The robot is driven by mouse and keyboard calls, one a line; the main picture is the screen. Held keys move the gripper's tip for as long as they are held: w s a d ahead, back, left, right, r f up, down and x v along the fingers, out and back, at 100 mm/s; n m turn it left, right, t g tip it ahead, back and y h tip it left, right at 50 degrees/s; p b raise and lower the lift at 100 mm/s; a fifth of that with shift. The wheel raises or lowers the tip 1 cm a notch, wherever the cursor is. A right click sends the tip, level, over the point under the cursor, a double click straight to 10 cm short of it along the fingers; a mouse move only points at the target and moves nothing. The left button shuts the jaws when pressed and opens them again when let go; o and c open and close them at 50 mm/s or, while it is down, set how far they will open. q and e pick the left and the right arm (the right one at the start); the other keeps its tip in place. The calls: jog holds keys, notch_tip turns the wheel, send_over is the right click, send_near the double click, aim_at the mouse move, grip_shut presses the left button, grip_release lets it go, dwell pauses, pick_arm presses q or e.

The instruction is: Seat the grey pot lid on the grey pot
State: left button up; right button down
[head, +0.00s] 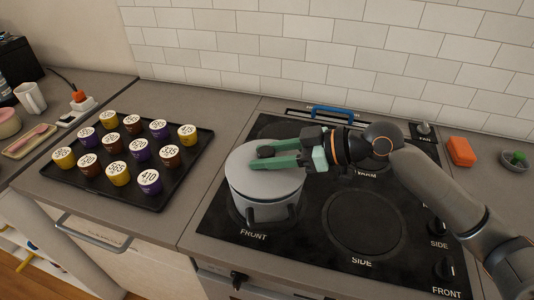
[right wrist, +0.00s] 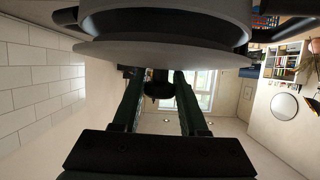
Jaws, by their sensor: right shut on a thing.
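The grey pot (head: 262,205) stands on the front left burner of the black cooktop, with a dark handle toward the front. The grey pot lid (head: 240,172) lies over the pot's mouth, roughly level. My right gripper (head: 262,159) reaches in from the right and is shut on the lid's dark knob, which the fingers partly hide. In the right wrist view the lid (right wrist: 160,52) is against or very close to the pot (right wrist: 165,22), and the knob (right wrist: 158,89) is between the fingers. I cannot tell whether a thin gap remains. My left gripper is not in view.
A black tray (head: 155,206) of several labelled cups is on the counter left of the pot. The front right burner (head: 362,222) is bare. A blue-handled thing (head: 332,110) lies behind the cooktop. An orange block (head: 461,151) and a small bowl (head: 514,162) are at the right.

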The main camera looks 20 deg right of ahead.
jog(key=shift+f+b, duration=0.65)
jog(key=shift+f, duration=0.3)
dwell(0.3)
jog(key=c, duration=0.8)
grip_release()
jog(key=shift+o, duration=0.3)
jog(key=o, duration=0.5)
jog(key=shift+o, duration=0.2)
